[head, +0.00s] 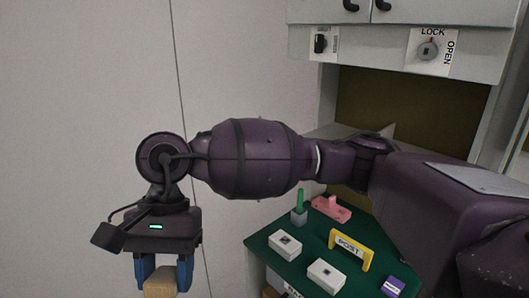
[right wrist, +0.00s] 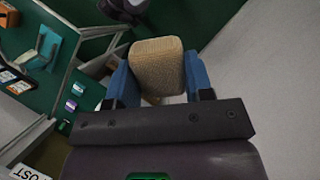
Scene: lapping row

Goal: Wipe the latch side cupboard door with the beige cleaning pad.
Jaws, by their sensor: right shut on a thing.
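The beige cleaning pad (head: 160,287) is between the blue fingers of my right gripper (head: 163,275), at the bottom left of the head view. Its lower part is cut off by the frame edge. In the right wrist view the pad (right wrist: 158,65) sits squarely between both fingers of the right gripper (right wrist: 160,85), which is shut on it. Two pale cupboard doors with black handles show only their lower parts at the top right: a left door (head: 325,12) and a right door (head: 440,12). I cannot tell which is the latch side. The pad is apart from both. My left gripper is not in view.
Below the doors are a black switch (head: 320,44) and a LOCK/OPEN knob (head: 428,49). A green worktop (head: 290,270) holds white boxes, a yellow POST arch (head: 350,248), a pink block (head: 331,208) and a purple block (head: 393,287). A plain pale wall (head: 80,100) fills the left.

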